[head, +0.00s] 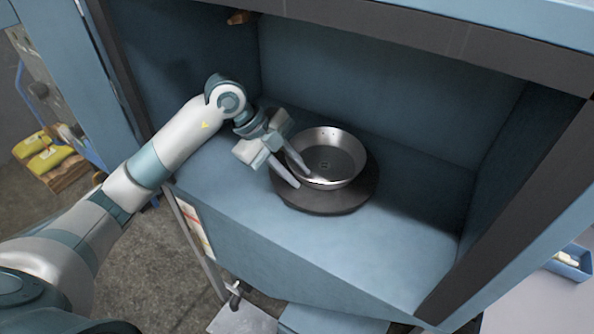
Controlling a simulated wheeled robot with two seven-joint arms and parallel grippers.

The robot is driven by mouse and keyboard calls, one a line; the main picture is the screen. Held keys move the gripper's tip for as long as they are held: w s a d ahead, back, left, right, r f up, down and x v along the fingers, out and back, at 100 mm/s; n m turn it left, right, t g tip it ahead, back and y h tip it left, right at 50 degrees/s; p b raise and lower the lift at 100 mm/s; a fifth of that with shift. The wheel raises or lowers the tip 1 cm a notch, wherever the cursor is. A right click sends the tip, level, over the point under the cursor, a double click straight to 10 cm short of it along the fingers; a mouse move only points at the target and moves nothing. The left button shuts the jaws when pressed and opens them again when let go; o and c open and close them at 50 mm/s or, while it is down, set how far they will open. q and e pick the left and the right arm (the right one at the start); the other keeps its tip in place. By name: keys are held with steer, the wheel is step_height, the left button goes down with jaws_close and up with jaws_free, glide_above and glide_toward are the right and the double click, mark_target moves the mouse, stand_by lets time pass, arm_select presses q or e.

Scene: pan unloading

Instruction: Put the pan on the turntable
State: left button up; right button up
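A round silver pan (335,165) with sloping walls is upright over the dark round turntable (340,203), inside the blue cabinet. It appears to rest on the turntable, though its underside is hidden. My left gripper (302,181) is at the pan's left side, pointing down and to the right. Its two fingers are apart, one outside the pan and one over the inside of its left rim. A gap shows between the fingers. My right gripper is not in view.
The blue cabinet floor (385,255) is clear to the right of the turntable. Cabinet walls enclose the back and right, with a dark top edge (440,35) above. Yellow packages (48,160) lie on a pallet at far left. A blue bin (572,262) is at far right.

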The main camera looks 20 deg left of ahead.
arm_select(q)
steer(key=p+v, duration=0.6)
steer(key=v, duration=0.5)
steer(key=shift+d, duration=0.1)
